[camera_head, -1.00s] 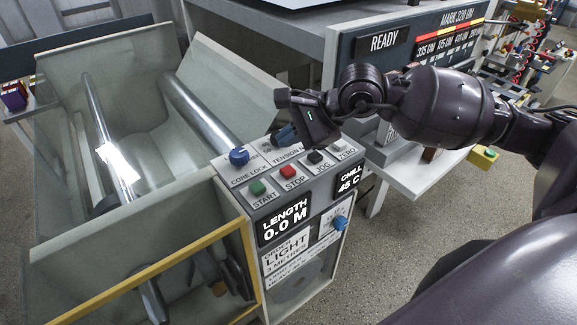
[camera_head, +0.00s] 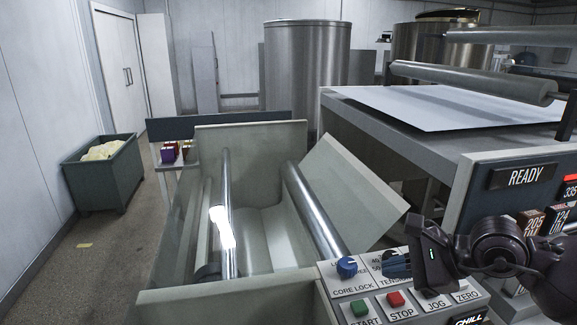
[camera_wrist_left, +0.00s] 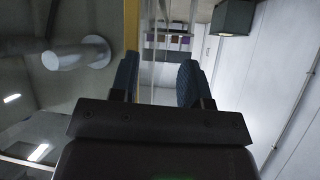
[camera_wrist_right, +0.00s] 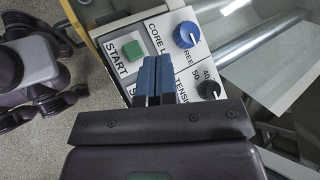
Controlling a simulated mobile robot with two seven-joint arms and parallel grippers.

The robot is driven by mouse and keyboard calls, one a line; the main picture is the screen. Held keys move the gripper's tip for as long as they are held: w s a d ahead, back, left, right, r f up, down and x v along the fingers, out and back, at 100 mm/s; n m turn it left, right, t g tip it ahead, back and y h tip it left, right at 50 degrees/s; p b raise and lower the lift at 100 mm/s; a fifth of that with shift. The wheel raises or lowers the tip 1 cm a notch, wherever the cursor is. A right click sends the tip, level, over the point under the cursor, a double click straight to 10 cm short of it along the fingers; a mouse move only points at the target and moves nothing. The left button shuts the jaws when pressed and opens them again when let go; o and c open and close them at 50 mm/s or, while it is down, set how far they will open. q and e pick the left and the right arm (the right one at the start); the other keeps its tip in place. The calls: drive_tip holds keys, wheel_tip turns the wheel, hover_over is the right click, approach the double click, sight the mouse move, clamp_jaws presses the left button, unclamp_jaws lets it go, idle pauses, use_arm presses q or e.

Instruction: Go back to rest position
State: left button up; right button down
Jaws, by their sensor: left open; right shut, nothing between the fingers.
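My right gripper (camera_head: 396,264) is over the control panel (camera_head: 385,290) at lower right in the head view. In the right wrist view its blue fingers (camera_wrist_right: 157,76) are together with nothing between them. They are in front of the panel, near the green start button (camera_wrist_right: 134,50), the blue core lock knob (camera_wrist_right: 187,34) and the black tension knob (camera_wrist_right: 209,90). I cannot tell how far they are above it. My left gripper (camera_wrist_left: 157,80) shows only in the left wrist view. Its fingers are apart and empty. The left arm is out of the head view.
The machine's open trough with metal rollers (camera_head: 312,212) stands left of the panel. A yellow frame bar (camera_wrist_left: 131,25) is close to my left gripper. A READY display (camera_head: 524,176) is at right.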

drive_tip(key=s+a+r+m+t+y, duration=0.3)
drive_tip(key=a+r+m+t+y, duration=0.4)
drive_tip(key=m, duration=0.5)
drive_tip(key=s+d+f+m+t+h, duration=0.15)
drive_tip(key=d+f+m+h, duration=0.6)
drive_tip(key=m, duration=0.85)
drive_tip(key=s+d+f+m+t+h, duration=0.15)
drive_tip(key=d+f+m+h, duration=0.5)
drive_tip(key=m+h, duration=0.75)
drive_tip(key=s+a+f+m+g+y, duration=0.1)
drive_tip(key=s+f+m+g+y, duration=0.4)
drive_tip(key=s+f+m+g, duration=0.95)
drive_tip(key=w+f+n+t, duration=0.3)
drive_tip(key=w+f+t, duration=0.1)
drive_tip(key=f+t, duration=0.6)
drive_tip(key=shift+f, duration=0.15)
